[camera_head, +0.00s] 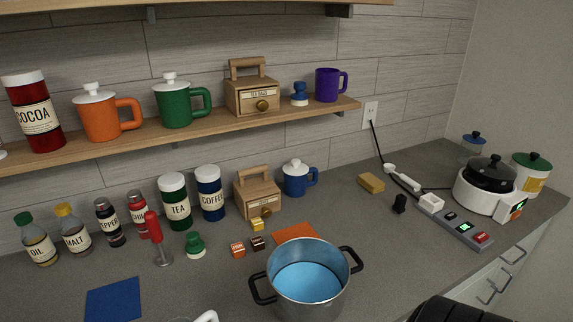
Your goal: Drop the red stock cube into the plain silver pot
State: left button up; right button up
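The red stock cube (238,250), orange-red with a small label on its front, sits on the grey counter left of the pot. A dark brown cube (258,243) stands close to its right and a yellow cube (257,224) behind. The plain silver pot (312,296) stands at the front middle, open, with two black side handles and a blue, water-like surface inside. No gripper fingers show in the head view, so I cannot see either gripper.
A blue mat (114,300) lies front left and an orange mat (296,232) behind the pot. A red-handled tool (154,228) and a green-topped piece (195,245) stand left of the cubes. A black rounded shape (455,309) fills the bottom right. Counter right of the pot is mostly clear.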

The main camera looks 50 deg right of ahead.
aim_at(307, 282)
jog(key=k+l, duration=0.2)
jog(key=l, duration=0.2)
jog(key=k+l, duration=0.15)
jog(key=l, duration=0.25)
jog(key=k+l, duration=0.2)
jog(key=l, duration=0.15)
jog(key=k+l, duration=0.2)
jog(key=l, duration=0.2)
jog(key=k+l, duration=0.15)
jog(key=l, duration=0.25)
jog(key=i+l, duration=0.1)
jog(key=l, duration=0.75)
jog(key=i, duration=0.05)
